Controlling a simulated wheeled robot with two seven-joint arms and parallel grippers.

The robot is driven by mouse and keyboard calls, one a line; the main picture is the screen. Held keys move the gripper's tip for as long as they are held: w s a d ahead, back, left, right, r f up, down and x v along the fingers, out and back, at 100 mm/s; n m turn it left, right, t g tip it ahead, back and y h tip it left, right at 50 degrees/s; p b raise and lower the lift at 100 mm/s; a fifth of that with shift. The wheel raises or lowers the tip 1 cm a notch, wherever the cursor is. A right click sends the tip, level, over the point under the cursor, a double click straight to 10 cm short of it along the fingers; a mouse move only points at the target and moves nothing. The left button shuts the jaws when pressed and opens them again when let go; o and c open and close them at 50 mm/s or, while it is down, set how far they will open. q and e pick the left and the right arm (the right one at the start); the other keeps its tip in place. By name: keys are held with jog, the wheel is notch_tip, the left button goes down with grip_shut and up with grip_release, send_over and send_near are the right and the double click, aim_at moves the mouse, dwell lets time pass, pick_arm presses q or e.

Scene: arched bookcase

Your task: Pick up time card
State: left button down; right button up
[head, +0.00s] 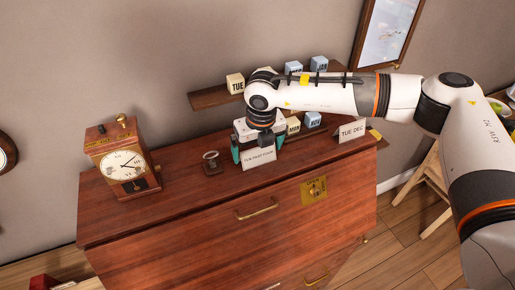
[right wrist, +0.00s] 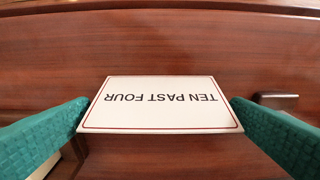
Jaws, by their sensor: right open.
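The time card, a white card with a thin red border reading "TEN PAST FOUR" (head: 259,157), stands at the front edge of the wooden cabinet top. In the right wrist view the card (right wrist: 160,104) appears upside down. My right gripper (head: 257,151) is open, with one green finger at each side of the card. In the right wrist view both fingers of the gripper (right wrist: 160,120) flank the card's left and right edges, close to them; whether they touch is hard to tell. My left gripper is not in view.
A clock (head: 125,165) stands at the left of the cabinet top (head: 180,184), with a small stand (head: 212,162) beside it. A "TUE DEC" card (head: 352,131) stands at the right. Lettered blocks sit on a shelf (head: 209,97) behind and on the cabinet near my gripper.

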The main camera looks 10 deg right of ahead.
jog(key=shift+w+f, duration=0.1)
jog(key=shift+f, duration=0.55)
jog(key=c, duration=0.8)
jog(key=shift+r, duration=0.15)
